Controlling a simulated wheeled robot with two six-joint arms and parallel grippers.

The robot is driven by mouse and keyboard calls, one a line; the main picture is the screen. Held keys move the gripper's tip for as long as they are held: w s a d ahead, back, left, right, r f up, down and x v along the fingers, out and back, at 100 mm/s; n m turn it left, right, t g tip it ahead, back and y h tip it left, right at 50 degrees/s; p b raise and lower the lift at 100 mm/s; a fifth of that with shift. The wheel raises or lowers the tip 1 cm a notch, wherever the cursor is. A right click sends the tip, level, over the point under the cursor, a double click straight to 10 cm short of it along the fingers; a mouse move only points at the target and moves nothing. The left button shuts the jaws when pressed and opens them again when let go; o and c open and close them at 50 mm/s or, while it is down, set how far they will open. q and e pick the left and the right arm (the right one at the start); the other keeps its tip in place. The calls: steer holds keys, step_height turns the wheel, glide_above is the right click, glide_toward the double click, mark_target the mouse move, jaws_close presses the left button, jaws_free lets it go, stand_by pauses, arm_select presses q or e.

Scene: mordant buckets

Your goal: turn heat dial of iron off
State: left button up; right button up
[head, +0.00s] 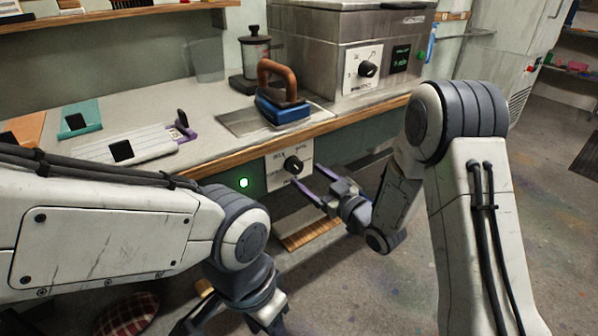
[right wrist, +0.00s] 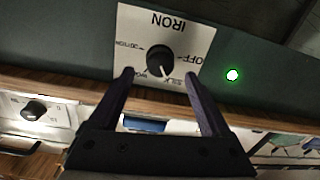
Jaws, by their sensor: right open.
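The iron's heat dial (head: 293,165) is a round black knob on a white plate under the counter edge. In the right wrist view the dial (right wrist: 160,60) is upside down under the word IRON, its pale pointer toward the small SILK mark, away from OFF. A green lamp (right wrist: 232,74) beside it is lit. My right gripper (head: 313,178) is open, its purple fingers toward the dial, one to each side in the wrist view, apparently short of it. The blue iron (head: 283,108) with a brown handle stands on the counter above. My left gripper is partly cut off at the bottom.
A steel bath with its own black dial (head: 367,69) stands on the counter at the back right. A glass press (head: 252,62) stands behind the iron. A teal board (head: 80,118) and a white board lie on the left. Open floor lies at right.

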mark_target(298, 169)
steer(key=x, duration=0.5)
jaws_close()
steer(key=shift+s, duration=0.1)
steer(key=shift+b, duration=0.3)
